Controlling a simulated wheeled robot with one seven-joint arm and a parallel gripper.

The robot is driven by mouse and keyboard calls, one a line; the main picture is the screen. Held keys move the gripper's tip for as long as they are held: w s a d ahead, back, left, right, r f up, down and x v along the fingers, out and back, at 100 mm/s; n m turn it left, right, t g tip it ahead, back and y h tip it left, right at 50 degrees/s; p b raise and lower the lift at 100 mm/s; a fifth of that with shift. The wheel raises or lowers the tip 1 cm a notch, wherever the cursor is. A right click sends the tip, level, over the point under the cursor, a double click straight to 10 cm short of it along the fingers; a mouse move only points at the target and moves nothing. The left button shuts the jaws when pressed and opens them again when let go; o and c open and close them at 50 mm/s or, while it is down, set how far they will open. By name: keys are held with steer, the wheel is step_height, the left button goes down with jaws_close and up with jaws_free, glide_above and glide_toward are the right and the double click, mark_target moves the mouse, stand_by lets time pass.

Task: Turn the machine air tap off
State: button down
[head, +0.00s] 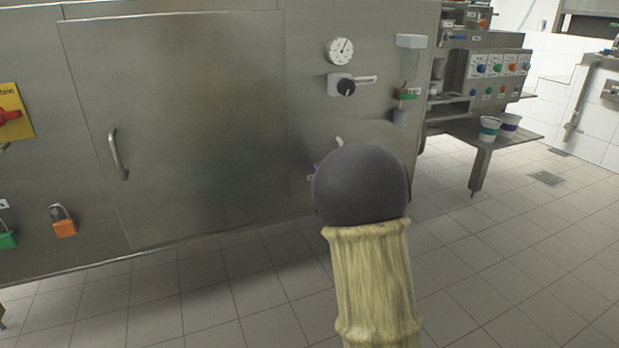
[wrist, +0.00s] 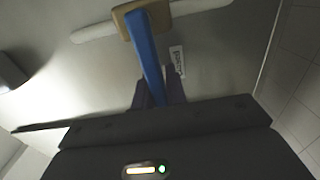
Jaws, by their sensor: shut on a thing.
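The air tap has a tan body (wrist: 142,18) with white pipe stubs on both sides and a long blue lever (wrist: 150,58). In the wrist view the lever runs from the body down into my gripper (wrist: 158,92). My gripper is shut on the lever, with one dark finger on each side. In the head view my arm hides my gripper and most of the tap.
A small white label (wrist: 178,60) is on the panel beside the lever. A dial gauge (head: 340,51), a black-knobbed regulator (head: 345,86) and a filter unit (head: 408,80) are above the tap. Two cups (head: 489,130) stand on the shelf at right. The tiled floor is clear.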

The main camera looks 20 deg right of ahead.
stand_by(0.4)
steer(key=c, duration=1.4)
jaws_free()
steer(key=shift+c, duration=0.2)
steer(key=s+d+p, duration=0.1)
steer(key=s+p, duration=0.3)
steer(key=s, duration=1.3)
steer(key=shift+s+d+p, duration=0.15)
steer(key=shift+d+p, duration=0.15)
